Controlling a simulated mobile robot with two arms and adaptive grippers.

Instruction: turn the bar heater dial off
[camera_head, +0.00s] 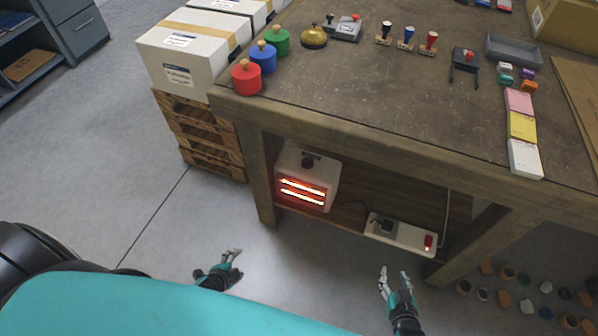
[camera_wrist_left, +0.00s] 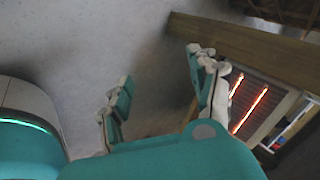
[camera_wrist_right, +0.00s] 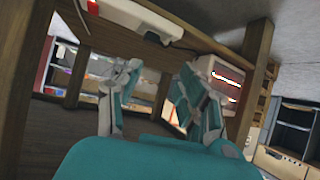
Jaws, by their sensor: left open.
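The bar heater (camera_head: 306,182) is a white box on the low shelf under the workbench, at its left end. Its two bars glow orange-red. The dark dial (camera_head: 308,163) sits on its top face; its setting is too small to tell. The heater also shows in the left wrist view (camera_wrist_left: 262,100) and the right wrist view (camera_wrist_right: 222,78). My left gripper (camera_head: 233,262) is open and empty, in front of the bench, below and left of the heater. My right gripper (camera_head: 393,279) is open and empty, in front of the bench, below the power strip and right of the heater.
A white power strip (camera_head: 402,234) with a plug and a lit red switch lies on the same shelf. The bench top (camera_head: 400,110) overhangs the heater, and a wooden leg (camera_head: 257,170) stands just left of it. A pallet (camera_head: 205,140) with boxes is further left.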

